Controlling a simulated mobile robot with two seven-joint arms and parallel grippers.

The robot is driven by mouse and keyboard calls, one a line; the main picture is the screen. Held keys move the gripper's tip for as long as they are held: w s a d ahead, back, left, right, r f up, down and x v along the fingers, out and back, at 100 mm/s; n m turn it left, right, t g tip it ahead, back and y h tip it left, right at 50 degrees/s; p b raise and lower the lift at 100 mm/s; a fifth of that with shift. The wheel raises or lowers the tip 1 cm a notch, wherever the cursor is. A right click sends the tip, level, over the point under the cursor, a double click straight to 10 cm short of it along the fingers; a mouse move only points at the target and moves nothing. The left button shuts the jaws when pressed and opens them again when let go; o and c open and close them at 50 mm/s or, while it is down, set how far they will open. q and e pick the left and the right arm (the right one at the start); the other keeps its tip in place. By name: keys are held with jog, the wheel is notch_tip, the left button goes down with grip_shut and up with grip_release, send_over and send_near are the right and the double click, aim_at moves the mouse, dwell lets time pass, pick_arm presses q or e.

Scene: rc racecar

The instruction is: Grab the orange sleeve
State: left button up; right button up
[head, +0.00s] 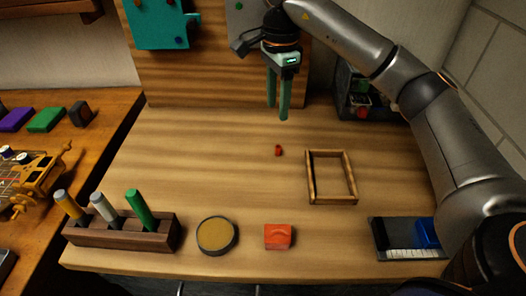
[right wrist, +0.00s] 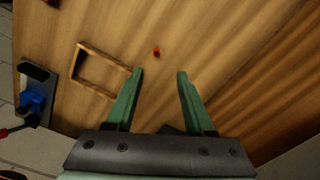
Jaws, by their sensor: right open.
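An orange-red block with a notched top (head: 278,236) lies near the table's front edge; it looks most like the orange sleeve. A much smaller red piece (head: 278,150) lies mid-table, its shape too small to tell. It also shows in the right wrist view (right wrist: 156,52), beyond and between the fingertips. My right gripper (head: 277,112) is open, pointing down above the back of the table, with nothing between its green fingers (right wrist: 160,74). It is apart from both pieces. My left gripper is not in view.
A wooden frame (head: 310,180) lies right of the small red piece. Along the front are a pen holder (head: 120,238), a round tin (head: 217,235) and a dark tray (head: 381,237) with a blue item. The table's middle left is clear. A wooden board stands behind.

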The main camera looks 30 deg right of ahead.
send_near(278, 154)
jog(key=shift+w+d+f+b, duration=0.15)
jog(key=shift+w+f+b, duration=0.3)
jog(key=shift+w+f, duration=0.05)
jog(key=shift+s+f, duration=0.15)
jog(key=shift+f, duration=1.45)
jog(key=shift+s+f, duration=0.1)
jog(key=shift+f, duration=1.45)
grip_shut()
